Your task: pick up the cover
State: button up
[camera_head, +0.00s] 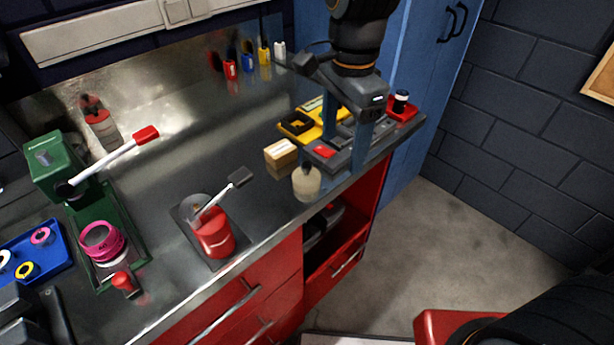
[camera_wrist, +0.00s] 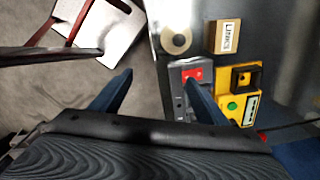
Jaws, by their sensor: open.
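Nothing in view is clearly marked as the cover. A flat grey piece with a red patch (camera_head: 322,153) lies near the bench's front right edge, and I cannot tell whether it is the cover. It also shows in the wrist view (camera_wrist: 180,74), near one finger. My gripper (camera_head: 348,130) points down over this end of the bench. Its two blue fingers are apart and nothing shows held between them. In the wrist view my gripper (camera_wrist: 160,78) spans the bench edge, with one finger on the floor side. The fingers hide part of the grey piece.
A yellow unit (camera_head: 297,126) with a black square recess sits behind the grey piece. A red tray (camera_head: 404,113) holds a dark cylinder at right.

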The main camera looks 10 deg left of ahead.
aim_at(307, 164)
jog(key=a+m, duration=0.1)
jog(key=a, duration=0.1)
jog(key=s+a+r+m, duration=0.1)
jog(key=a+m, duration=0.1)
jog(key=a+r+m, duration=0.1)
jog(key=a, duration=0.2)
jog(key=shift+s+r+b, duration=0.1)
jog(key=shift+s+b, duration=0.15)
jog(key=shift+b, duration=0.05)
jog(key=shift+a+f+m, duration=0.1)
jog(key=shift+f+m, duration=0.15)
jog(key=shift+m, duration=0.05)
jog(key=f, duration=0.2)
jog(key=f+p, duration=0.1)
jog(key=f, duration=0.4)
jog(key=shift+w+d+f, duration=0.1)
jog(key=shift+w+d, duration=0.05)
jog(key=shift+d, duration=0.25)
jog(key=shift+c, duration=0.3)
jog(key=c, duration=1)
